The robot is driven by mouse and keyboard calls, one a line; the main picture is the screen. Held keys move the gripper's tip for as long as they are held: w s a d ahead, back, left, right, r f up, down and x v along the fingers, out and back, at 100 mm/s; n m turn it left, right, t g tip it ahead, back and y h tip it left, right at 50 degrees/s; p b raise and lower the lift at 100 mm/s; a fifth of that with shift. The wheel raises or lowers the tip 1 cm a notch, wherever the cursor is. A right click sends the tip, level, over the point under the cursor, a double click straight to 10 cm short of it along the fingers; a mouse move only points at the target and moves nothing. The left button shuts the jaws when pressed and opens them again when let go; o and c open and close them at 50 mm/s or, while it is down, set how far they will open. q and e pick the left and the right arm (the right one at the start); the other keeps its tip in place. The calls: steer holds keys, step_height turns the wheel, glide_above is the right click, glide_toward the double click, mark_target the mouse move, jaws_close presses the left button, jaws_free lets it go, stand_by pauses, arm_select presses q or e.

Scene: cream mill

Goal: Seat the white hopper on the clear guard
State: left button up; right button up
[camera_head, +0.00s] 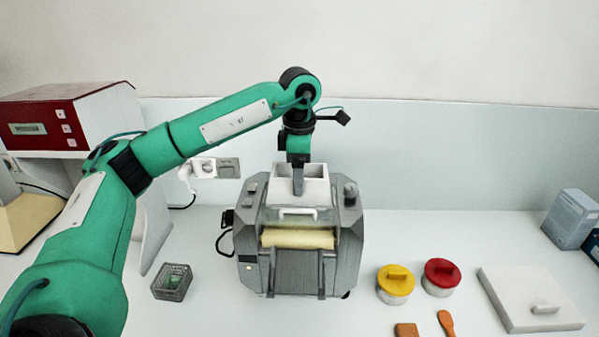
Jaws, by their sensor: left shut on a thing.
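The white hopper (317,190) is an open-topped box at the top of the grey mill (352,235). My left gripper (298,185) comes down from above and is shut on the hopper, with a grey finger over its front wall. The clear guard (298,214), with a pale handle, shows just in front of and below the hopper. The hopper's underside is hidden, so I cannot tell whether it touches the guard. My right gripper is out of view.
A cream roller (298,238) sits below the guard. A wire basket (172,282) stands left of the mill. Yellow-lidded (396,288) and red-lidded (441,280) jars and a white lidded slab (530,298) lie right. The counter behind the jars is clear.

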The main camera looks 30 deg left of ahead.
arm_select(q)
steer(key=shift+f, duration=0.1)
steer(key=o, duration=1.1)
steer(key=shift+o, duration=0.2)
steer(key=shift+r, duration=0.35)
step_height(320, 180, up, 13)
steer(key=shift+b, duration=0.3)
